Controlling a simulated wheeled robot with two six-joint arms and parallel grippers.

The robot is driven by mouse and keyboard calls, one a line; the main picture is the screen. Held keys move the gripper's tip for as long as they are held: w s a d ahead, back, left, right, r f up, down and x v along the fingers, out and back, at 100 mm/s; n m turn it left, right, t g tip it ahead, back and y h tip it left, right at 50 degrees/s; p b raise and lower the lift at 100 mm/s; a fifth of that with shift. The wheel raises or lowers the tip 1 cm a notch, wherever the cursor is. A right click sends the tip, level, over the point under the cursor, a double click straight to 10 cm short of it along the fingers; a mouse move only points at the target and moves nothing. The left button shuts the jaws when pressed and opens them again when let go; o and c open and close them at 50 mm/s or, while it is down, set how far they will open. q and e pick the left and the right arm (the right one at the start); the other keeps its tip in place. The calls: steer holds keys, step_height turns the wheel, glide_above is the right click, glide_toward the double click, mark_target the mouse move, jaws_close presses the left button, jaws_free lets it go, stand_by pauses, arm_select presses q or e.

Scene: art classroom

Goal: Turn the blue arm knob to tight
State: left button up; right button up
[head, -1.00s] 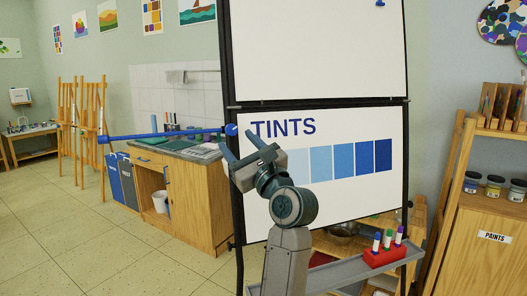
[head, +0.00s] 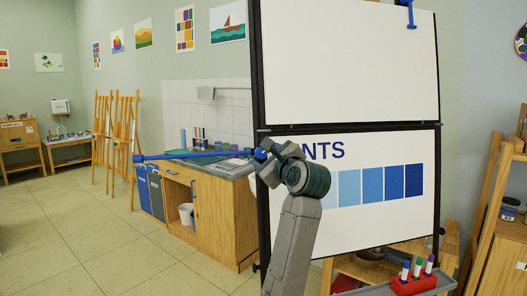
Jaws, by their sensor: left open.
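The blue arm knob (head: 260,154) is a small round knob at the left post of the flip-chart stand. A long thin blue arm (head: 195,155) reaches left from it, nearly level, with a blue end piece. My left gripper (head: 263,157) is at the knob, its jaws open and pointing left toward the stand's post. It partly covers the knob, and I cannot tell whether the fingers touch it. No tight or loose mark is readable. My right gripper is out of view.
The stand's lower white board (head: 390,220) with blue tint swatches is just right of my left arm. A tray with a red marker holder (head: 413,284) is at lower right. A wooden sink cabinet (head: 225,215) stands behind the blue arm. The tiled floor (head: 80,240) at left is clear.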

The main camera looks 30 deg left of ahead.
arm_select(q)
steer(key=shift+x, duration=1.05)
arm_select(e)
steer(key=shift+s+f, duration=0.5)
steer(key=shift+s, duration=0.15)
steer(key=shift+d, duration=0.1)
arm_select(q)
steer(key=c, duration=1)
steer(key=shift+o, duration=0.2)
